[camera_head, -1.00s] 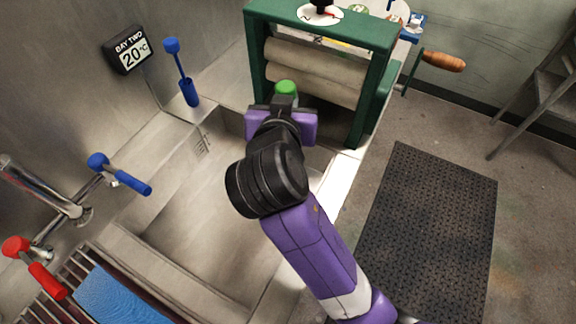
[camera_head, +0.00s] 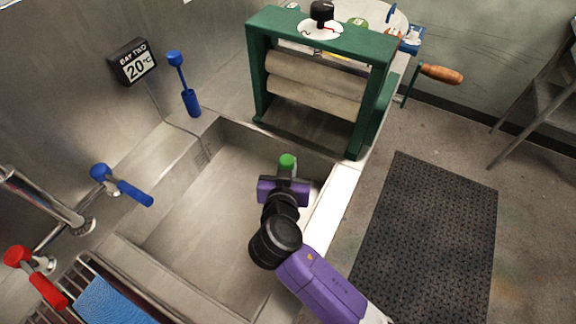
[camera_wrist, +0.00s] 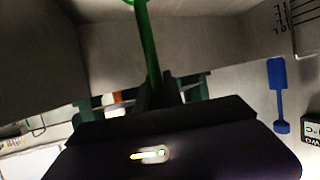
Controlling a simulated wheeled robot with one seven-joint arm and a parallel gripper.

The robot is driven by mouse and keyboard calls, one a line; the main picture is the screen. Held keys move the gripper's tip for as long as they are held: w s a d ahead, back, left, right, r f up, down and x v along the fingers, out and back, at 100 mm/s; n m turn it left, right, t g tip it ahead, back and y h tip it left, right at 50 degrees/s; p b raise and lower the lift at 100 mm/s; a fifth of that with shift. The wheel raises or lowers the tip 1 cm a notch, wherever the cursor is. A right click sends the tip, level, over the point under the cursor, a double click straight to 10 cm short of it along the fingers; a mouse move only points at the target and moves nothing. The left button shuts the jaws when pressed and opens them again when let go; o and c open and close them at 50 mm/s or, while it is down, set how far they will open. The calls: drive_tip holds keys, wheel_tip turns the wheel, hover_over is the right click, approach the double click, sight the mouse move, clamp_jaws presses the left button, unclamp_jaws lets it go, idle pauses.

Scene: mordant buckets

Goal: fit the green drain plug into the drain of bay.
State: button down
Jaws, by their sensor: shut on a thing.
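The green drain plug (camera_head: 287,161) is in my gripper (camera_head: 286,174), above the far right part of the steel sink basin (camera_head: 190,225). In the wrist view my gripper (camera_wrist: 160,92) is shut on the plug's long green stem (camera_wrist: 149,45), which runs up to the top edge of the picture. The plug's far end is cut off there. I see no drain opening in either view; part of the basin floor is hidden behind my gripper and arm.
A green-framed roller wringer (camera_head: 321,80) stands at the basin's far end. Blue (camera_head: 120,185) and red (camera_head: 35,277) tap levers, a blue-handled tool (camera_head: 184,85) and a "BAY TWO" display (camera_head: 133,63) line the left. A dark mat (camera_head: 425,240) lies on the floor at right.

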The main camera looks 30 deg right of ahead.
drive_tip(key=shift+f, duration=0.5)
drive_tip(key=shift+f, duration=0.2)
drive_tip(key=c, duration=1.5)
unclamp_jaws()
drive_tip(key=shift+o, duration=0.2)
drive_tip(key=shift+r, duration=0.15)
drive_tip(key=b+v, duration=0.2)
drive_tip(key=v, duration=1)
